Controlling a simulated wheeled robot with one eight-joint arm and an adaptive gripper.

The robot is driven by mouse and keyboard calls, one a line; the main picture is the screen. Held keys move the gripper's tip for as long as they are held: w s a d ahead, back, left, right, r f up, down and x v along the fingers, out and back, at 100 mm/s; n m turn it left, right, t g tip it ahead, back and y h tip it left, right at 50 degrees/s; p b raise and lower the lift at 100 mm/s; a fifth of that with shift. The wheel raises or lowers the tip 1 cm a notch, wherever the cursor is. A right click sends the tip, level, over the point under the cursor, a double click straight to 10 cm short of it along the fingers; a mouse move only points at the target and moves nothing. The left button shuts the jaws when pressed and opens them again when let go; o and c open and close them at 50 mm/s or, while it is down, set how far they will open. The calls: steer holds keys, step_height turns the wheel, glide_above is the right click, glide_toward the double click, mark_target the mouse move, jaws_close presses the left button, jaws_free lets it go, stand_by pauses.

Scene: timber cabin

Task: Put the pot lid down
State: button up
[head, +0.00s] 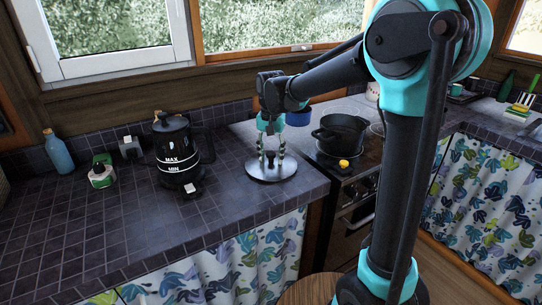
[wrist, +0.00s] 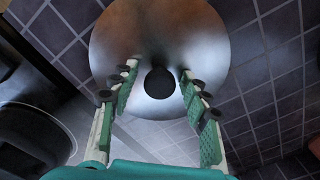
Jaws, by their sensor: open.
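The pot lid (head: 262,174) is a round silver disc with a black knob. It lies flat on the dark tiled counter, near the counter's right end. In the wrist view the lid (wrist: 125,45) fills the upper middle, with its knob (wrist: 159,83) in the centre. My gripper (head: 271,160) points down right above the lid. In the wrist view my gripper (wrist: 158,88) is open, one finger on each side of the knob with gaps between them and the knob.
A black pot (head: 340,134) stands on the stove (head: 352,178) to the right. A black kettle (head: 176,155) with MAX and MIN marks stands to the left, with a small white-and-green item (head: 102,172) and a blue bottle (head: 59,155) beyond. The counter front (head: 120,245) is clear.

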mark_target(271, 153)
step_height(271, 153, up, 12)
stand_by(0.5)
steer(key=shift+r, duration=0.1)
